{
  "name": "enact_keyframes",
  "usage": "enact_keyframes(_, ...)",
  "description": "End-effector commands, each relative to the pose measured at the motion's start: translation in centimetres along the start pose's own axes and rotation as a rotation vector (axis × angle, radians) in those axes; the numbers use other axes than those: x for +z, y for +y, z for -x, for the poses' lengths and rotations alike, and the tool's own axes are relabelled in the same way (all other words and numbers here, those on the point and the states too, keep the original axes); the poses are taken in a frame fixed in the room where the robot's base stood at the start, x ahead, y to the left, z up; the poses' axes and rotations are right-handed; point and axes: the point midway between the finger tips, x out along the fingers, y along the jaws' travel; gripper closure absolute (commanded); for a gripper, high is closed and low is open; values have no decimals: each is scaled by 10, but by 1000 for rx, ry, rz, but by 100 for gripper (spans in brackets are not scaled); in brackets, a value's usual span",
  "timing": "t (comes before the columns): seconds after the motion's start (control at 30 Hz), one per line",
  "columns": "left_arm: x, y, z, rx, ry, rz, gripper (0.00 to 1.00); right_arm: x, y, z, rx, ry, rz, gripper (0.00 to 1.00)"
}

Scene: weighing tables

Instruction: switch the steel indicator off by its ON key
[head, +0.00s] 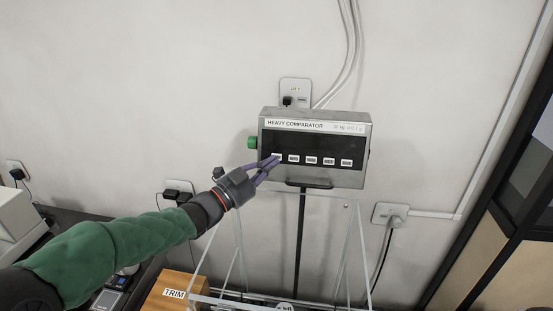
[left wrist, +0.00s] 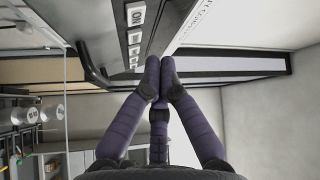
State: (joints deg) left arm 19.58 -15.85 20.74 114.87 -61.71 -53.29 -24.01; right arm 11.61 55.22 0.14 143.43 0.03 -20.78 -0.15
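The steel indicator (head: 315,118), a grey box labelled HEAVY COMPARATOR, stands on a dark post near the wall. Its dark front panel (head: 312,143) shows no lit digits. A row of several white keys runs along the panel's lower part. My left gripper (head: 274,161) has its purple fingertips at the leftmost key, partly covering it. In the left wrist view the fingertips (left wrist: 160,66) are together, with nothing seen between them. The ON key (left wrist: 137,14) shows there above and left of the fingertips. I cannot tell whether the tips touch the panel. My right gripper is out of view.
A green knob (head: 252,142) sticks out of the indicator's left side. A pale frame (head: 348,245) stands below it. A wooden box marked TRIM (head: 172,292) is at the lower left. Wall sockets with cables are around, including one (head: 391,214) at the right.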

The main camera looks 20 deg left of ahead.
Motion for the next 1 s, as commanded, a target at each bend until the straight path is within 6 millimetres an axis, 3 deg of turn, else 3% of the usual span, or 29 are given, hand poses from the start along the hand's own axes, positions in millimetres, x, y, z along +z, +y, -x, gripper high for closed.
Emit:
enact_keyframes(0.3,-16,0,15,0,1,0,100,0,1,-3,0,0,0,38)
enact_keyframes(1.0,-17,0,16,0,0,0,100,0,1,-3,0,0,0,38)
